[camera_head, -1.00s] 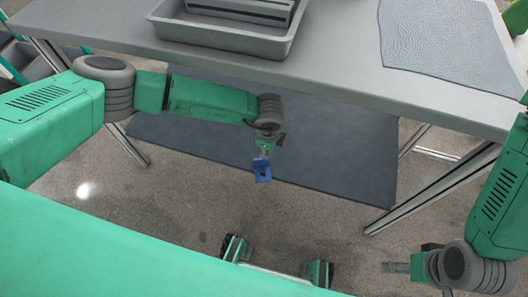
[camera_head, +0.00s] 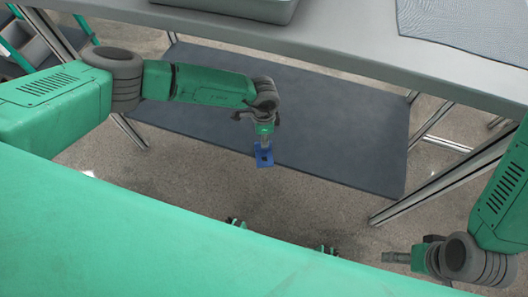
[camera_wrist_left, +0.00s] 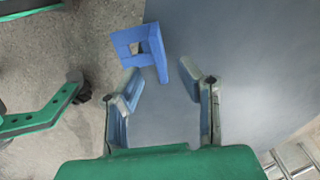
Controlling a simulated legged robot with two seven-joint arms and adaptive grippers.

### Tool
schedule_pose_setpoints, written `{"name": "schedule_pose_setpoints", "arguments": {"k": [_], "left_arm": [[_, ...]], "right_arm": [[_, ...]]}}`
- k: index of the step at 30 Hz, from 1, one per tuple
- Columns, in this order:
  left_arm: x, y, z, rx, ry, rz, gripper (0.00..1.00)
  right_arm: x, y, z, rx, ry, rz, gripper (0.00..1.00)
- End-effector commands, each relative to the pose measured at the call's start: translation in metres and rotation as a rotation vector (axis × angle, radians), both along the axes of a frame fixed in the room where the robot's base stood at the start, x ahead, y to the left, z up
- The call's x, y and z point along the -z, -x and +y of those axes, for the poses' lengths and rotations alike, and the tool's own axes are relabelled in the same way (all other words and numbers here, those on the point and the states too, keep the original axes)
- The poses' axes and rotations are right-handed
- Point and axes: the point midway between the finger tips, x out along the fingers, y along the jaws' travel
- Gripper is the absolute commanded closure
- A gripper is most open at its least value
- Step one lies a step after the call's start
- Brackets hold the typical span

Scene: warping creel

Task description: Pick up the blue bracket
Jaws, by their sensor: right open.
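The blue bracket (camera_head: 264,157) has a square opening and shows right at the tip of my left gripper (camera_head: 264,143), over the front edge of the low shelf. In the left wrist view the bracket (camera_wrist_left: 133,42) is just beyond the fingers of my left gripper (camera_wrist_left: 163,82), its lower end reaching between them. The fingers stand apart, with a visible gap on the right side. Whether they touch the bracket I cannot tell. My right gripper (camera_head: 388,257) is open and empty over the floor at the lower right.
The grey table (camera_head: 330,45) carries a grey tray (camera_head: 240,8) and a patterned blue-grey sheet (camera_head: 465,30). Below is a dark low shelf (camera_head: 340,130). A metal table leg (camera_head: 440,185) stands left of my right arm. Bare floor lies in front of the shelf.

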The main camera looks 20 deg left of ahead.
Motion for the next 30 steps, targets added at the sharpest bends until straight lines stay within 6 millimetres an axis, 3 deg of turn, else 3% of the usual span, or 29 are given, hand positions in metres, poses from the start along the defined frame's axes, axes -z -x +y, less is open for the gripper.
{"name": "schedule_pose_setpoints", "arguments": {"k": [10, 19, 20, 22, 30], "left_arm": [[0.049, 0.000, 0.000, 0.001, -0.001, 0.000, 0.67], [0.051, 0.000, 0.000, 0.000, 0.000, 0.000, 0.67], [0.051, 0.000, 0.000, 0.000, 0.000, 0.000, 0.74], [0.051, 0.000, 0.000, 0.000, 0.000, 0.000, 0.99], [0.051, 0.000, 0.000, 0.001, 0.000, 0.000, 1.00]], "right_arm": [[0.040, 0.000, 0.000, 0.000, 0.000, 0.001, 0.25], [0.042, 0.000, 0.000, 0.000, 0.000, 0.000, 0.25], [0.042, 0.000, 0.000, 0.000, 0.000, 0.000, 0.25], [0.042, 0.000, 0.000, 0.000, 0.000, 0.000, 0.25], [0.042, 0.000, 0.000, 0.000, 0.000, 0.000, 0.25]]}}
